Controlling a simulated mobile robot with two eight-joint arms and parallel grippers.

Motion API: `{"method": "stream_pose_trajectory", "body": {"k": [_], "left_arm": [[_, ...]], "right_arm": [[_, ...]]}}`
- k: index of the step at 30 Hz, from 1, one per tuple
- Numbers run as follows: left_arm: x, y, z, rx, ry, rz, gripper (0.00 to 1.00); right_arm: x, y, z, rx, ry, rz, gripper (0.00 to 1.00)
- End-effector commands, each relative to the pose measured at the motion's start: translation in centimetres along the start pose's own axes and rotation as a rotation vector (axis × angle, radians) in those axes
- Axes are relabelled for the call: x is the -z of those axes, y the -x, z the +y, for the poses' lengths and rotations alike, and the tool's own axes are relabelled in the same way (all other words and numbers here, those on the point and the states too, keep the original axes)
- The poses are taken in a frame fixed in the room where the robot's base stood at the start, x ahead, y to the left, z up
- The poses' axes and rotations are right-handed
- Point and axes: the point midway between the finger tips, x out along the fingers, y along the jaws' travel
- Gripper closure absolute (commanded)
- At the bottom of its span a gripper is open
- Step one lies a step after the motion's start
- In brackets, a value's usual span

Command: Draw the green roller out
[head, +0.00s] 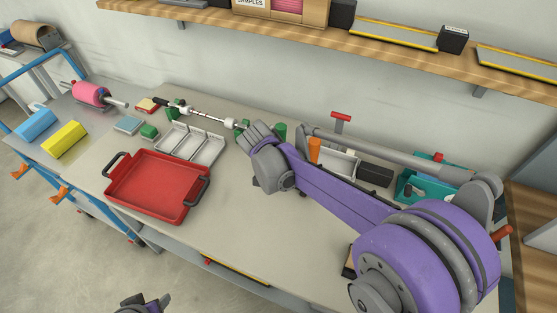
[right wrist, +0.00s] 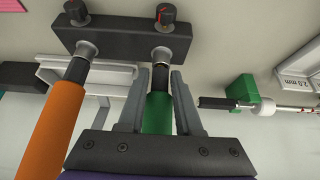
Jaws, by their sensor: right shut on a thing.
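The green roller (right wrist: 157,112) sits between the two fingers of my right gripper (right wrist: 158,88), which is shut on it. Its spindle end is still at the black bracket (right wrist: 125,38). In the head view, a green piece (head: 280,130) shows just behind my right wrist; the fingertips are hard to make out there. An orange roller (right wrist: 52,125) hangs from the same bracket beside it, and also shows in the head view (head: 315,150). My left gripper (head: 140,303) is partly in view at the bottom edge, away from the table; its opening is unclear.
A rod on green blocks (right wrist: 240,90) lies close to the right of the green roller. A red tray (head: 157,183) and a grey compartment tray (head: 190,145) stand to the left. A teal box (head: 415,188) is at the right.

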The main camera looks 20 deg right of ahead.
Motion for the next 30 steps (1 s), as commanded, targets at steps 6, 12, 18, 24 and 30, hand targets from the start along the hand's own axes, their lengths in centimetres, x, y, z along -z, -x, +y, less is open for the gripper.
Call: {"method": "stream_pose_trajectory", "body": {"k": [6, 12, 18, 24, 30], "left_arm": [[0.4, 0.6, 0.0, 0.0, 0.0, 0.003, 0.44], [0.9, 1.3, 0.0, 0.0, 0.0, 0.006, 0.44], [1.4, 1.9, 0.0, 0.0, 0.0, 0.009, 0.44], [1.9, 2.5, 0.0, 0.0, 0.0, 0.012, 0.44], [2.4, 3.1, 0.0, 0.0, 0.0, 0.016, 0.44]], "right_arm": [[0.7, 0.7, 0.1, -0.001, 0.001, 0.006, 1.0], [1.1, 1.7, 0.0, 0.0, 0.001, 0.005, 1.0], [1.5, 2.6, 0.0, 0.001, 0.001, 0.003, 1.0], [1.9, 3.4, 0.0, 0.0, 0.002, 0.001, 1.0], [2.4, 4.3, 0.0, 0.001, 0.002, 0.001, 1.0]]}}
